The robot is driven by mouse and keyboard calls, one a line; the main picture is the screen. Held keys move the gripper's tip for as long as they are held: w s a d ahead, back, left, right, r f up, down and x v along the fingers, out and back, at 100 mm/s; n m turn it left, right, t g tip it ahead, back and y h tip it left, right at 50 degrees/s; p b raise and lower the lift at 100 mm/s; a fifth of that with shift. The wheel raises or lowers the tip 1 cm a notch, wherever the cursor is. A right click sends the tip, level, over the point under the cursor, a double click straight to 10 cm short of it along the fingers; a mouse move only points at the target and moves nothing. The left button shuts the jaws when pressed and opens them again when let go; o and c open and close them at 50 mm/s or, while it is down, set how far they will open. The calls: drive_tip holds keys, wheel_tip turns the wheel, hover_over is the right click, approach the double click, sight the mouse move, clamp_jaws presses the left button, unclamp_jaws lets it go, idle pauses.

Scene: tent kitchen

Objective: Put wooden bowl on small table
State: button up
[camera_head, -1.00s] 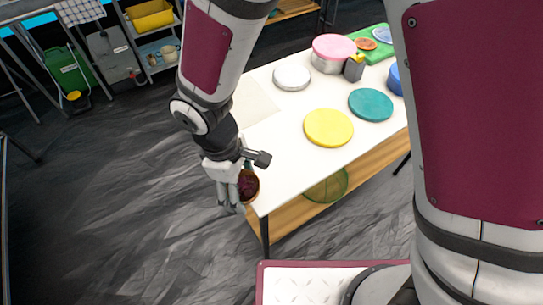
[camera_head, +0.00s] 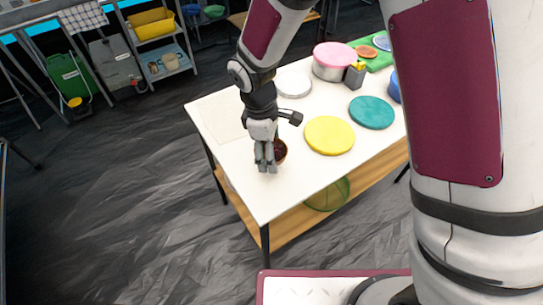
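The wooden bowl (camera_head: 281,152) is small and brown with a dark reddish inside. It shows just right of my gripper (camera_head: 266,166), whose fingers look shut on the bowl's near-left side and hide part of it. The bowl is over the white top of the table (camera_head: 285,197), left of the yellow disc. I cannot tell whether its base touches the tabletop.
A yellow disc (camera_head: 329,135), a teal disc (camera_head: 371,112), a pale round lid (camera_head: 293,84) and a pink-topped container (camera_head: 334,62) stand on the table. A green mesh bowl (camera_head: 327,192) is on the lower shelf. The table's front-left top is bare.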

sight(265, 157)
drive_tip(key=shift+f, duration=1.8)
drive_tip(key=shift+f, duration=0.1)
drive_tip(key=o, duration=1.2)
wheel_tip(265, 157, up, 12)
drive_tip(key=a, duration=0.1)
drive_tip(key=shift+w+a+p, duration=0.2)
drive_tip(key=shift+a+p, duration=0.15)
